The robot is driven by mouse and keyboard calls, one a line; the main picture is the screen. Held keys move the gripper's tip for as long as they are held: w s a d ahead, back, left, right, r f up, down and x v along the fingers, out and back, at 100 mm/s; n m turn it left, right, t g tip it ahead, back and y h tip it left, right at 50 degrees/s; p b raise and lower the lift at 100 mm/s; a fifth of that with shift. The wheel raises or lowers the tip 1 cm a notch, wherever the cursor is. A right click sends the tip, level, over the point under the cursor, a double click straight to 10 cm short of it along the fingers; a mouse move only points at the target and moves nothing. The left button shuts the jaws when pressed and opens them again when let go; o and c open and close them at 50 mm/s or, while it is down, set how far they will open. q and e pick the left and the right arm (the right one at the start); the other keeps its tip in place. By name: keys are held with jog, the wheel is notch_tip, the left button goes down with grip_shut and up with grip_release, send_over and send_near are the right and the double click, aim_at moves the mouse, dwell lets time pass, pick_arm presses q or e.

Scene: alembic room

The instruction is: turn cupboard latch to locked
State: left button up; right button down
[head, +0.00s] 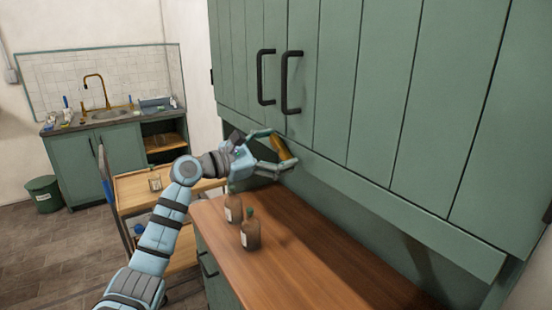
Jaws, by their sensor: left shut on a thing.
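The green wall cupboard (350,90) fills the right side of the head view, its doors closed. Its brass latch (279,144) sits at the lower edge of the doors, below the two black handles, and looks tilted, running from upper left to lower right. My left gripper (289,150) comes in from the left and is shut on the latch, its pale fingers around the brass piece. The fingers hide part of the latch, and no lock marking can be made out. My right gripper is not in view.
Two brown bottles (250,232) stand on the wooden counter (330,262) below the latch and my left forearm. The counter's right part is clear. A wooden trolley (140,190) stands to the left, with a sink unit (100,160) and a green bin (43,194) behind it.

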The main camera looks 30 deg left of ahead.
pick_arm(q)
jog(key=m+b, duration=0.2)
jog(key=shift+f+m, duration=0.15)
jog(key=shift+m, duration=0.25)
jog(key=m+b, duration=0.2)
jog(key=m, duration=0.1)
jog(key=shift+d+m, duration=0.15)
jog(key=shift+m, duration=0.15)
jog(key=m+b, duration=0.1)
jog(key=m, duration=0.2)
jog(key=shift+f, duration=0.1)
jog(key=shift+m+b, duration=0.55)
jog(key=shift+m, duration=0.95)
jog(key=o, duration=1.1)
